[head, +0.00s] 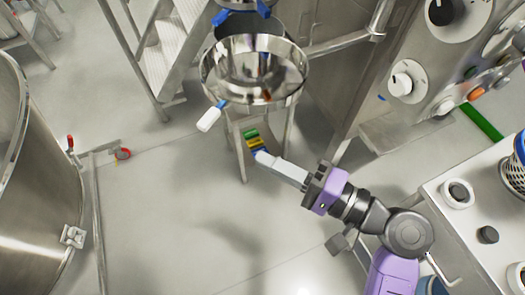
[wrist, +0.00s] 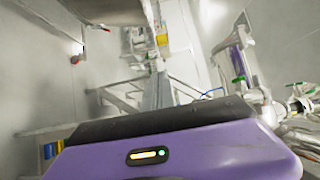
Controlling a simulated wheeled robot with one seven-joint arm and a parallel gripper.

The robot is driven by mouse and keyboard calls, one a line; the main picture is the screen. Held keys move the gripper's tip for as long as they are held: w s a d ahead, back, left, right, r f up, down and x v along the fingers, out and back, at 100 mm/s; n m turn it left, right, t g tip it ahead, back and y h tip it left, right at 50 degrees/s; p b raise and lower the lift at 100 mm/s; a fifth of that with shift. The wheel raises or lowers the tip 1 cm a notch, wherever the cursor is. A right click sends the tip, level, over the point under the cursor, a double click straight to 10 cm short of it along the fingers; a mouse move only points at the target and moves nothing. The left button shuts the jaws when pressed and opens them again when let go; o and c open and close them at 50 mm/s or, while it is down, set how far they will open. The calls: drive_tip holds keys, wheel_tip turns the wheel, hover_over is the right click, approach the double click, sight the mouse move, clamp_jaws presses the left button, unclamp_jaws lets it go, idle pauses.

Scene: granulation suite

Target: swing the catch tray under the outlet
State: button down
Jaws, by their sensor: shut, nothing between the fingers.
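A round shiny steel tray (head: 240,92) sits high on a stand with steel legs at the top middle of the head view. A white handle (head: 209,118) with a blue collar sticks out from its lower left. A steel cylinder with blue clamps (head: 232,14), perhaps the outlet, shows just behind the tray's far rim. I cannot tell how far the tray lies beneath it. My gripper (head: 262,157) is shut and empty, below and right of the handle and apart from it.
A green, yellow and blue piece (head: 252,138) shows by the stand, just beyond my fingertips. A large steel vessel (head: 30,200) stands at left, a control panel (head: 400,80) at upper right, and a white bench (head: 480,215) at right. The floor at lower middle is clear.

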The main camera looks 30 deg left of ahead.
drive_tip(key=w+a+p, duration=0.1)
drive_tip(key=a+p, duration=0.1)
drive_tip(key=a, duration=1)
